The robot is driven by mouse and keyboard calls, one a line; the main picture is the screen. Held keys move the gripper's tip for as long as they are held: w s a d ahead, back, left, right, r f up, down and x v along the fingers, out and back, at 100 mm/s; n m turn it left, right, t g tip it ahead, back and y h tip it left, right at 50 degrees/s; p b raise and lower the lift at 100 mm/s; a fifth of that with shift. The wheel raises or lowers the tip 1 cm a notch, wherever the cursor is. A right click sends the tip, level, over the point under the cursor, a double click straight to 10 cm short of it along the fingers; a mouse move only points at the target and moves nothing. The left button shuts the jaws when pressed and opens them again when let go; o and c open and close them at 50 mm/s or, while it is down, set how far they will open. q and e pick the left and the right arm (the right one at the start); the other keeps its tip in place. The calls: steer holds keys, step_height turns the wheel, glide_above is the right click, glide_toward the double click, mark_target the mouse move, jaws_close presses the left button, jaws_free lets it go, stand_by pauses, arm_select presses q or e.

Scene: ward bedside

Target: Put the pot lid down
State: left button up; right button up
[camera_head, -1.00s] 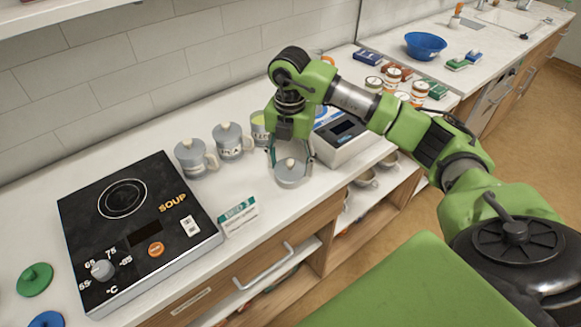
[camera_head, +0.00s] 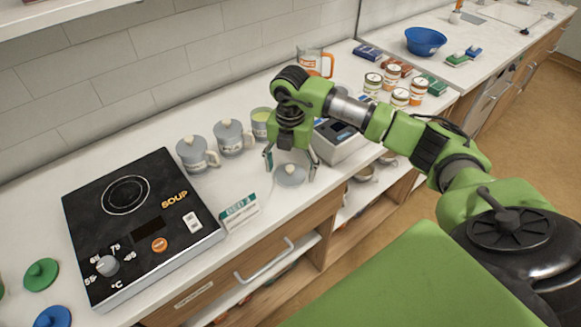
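My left gripper is not in view.
A black hot plate (camera_head: 141,222) marked SOUP is at left. A small card (camera_head: 239,211) stands to the left. Several jars (camera_head: 400,98) are farther back.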

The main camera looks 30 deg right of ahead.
mark_target(291, 167)
steer(key=shift+r, duration=0.2)
steer(key=shift+w+r, duration=0.1)
steer(key=shift+r, duration=0.2)
step_height(291, 167, up, 11)
steer(key=b, duration=0.3)
steer(key=shift+r, duration=0.2)
steer(key=shift+f, duration=0.1)
